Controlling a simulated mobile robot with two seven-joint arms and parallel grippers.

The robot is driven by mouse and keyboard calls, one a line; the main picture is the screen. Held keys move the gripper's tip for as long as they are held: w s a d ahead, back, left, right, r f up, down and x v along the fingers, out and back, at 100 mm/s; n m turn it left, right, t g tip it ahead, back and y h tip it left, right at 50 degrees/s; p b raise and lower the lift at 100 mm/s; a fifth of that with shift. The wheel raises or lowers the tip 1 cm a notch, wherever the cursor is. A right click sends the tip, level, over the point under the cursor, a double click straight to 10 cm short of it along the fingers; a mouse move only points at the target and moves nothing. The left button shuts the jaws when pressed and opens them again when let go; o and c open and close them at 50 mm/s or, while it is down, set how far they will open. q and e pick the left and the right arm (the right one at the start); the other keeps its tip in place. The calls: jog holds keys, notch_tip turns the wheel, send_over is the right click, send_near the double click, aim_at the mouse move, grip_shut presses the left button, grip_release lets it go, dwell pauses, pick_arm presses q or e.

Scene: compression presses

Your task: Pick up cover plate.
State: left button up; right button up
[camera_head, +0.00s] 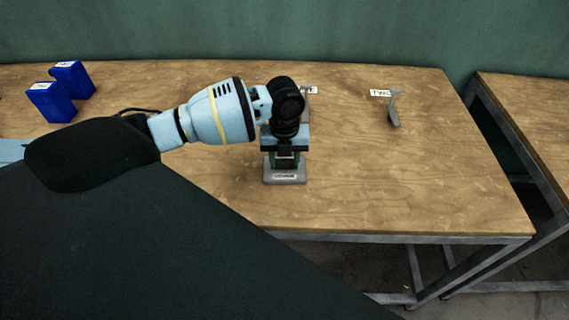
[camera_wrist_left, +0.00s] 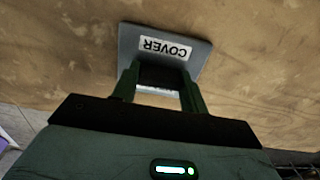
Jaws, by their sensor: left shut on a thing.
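The cover plate (camera_head: 271,180) is a grey flat plate with a white label, below my left gripper in the head view. In the left wrist view the plate (camera_wrist_left: 199,59) shows its label reading COVER. My left gripper (camera_head: 285,160) points down over it. The two green fingers (camera_wrist_left: 160,82) are shut on a dark upright part of the plate between them. I cannot tell whether the plate touches the table. My right gripper is not in view.
Two blue labelled boxes (camera_head: 52,102) stand at the left of the wooden table (camera_head: 400,180). A grey bracket (camera_head: 393,112) stands by a label reading TWO at the right. Another label is partly hidden behind my left arm. The table is clear at the front right.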

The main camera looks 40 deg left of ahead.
aim_at(285, 159)
pick_arm(q)
jog(key=shift+r, duration=0.2)
jog(key=shift+r, duration=0.55)
notch_tip(285, 159, up, 2)
jog(key=shift+r, duration=0.15)
jog(key=d, duration=0.4)
jog(key=d+b, duration=0.1)
jog(key=d, duration=0.4)
jog(key=d+r, duration=0.1)
jog(key=d, duration=0.4)
jog(key=shift+w+d, duration=0.2)
jog(key=shift+d, duration=0.05)
jog(key=shift+d+r, duration=0.15)
jog(key=shift+d, duration=0.6)
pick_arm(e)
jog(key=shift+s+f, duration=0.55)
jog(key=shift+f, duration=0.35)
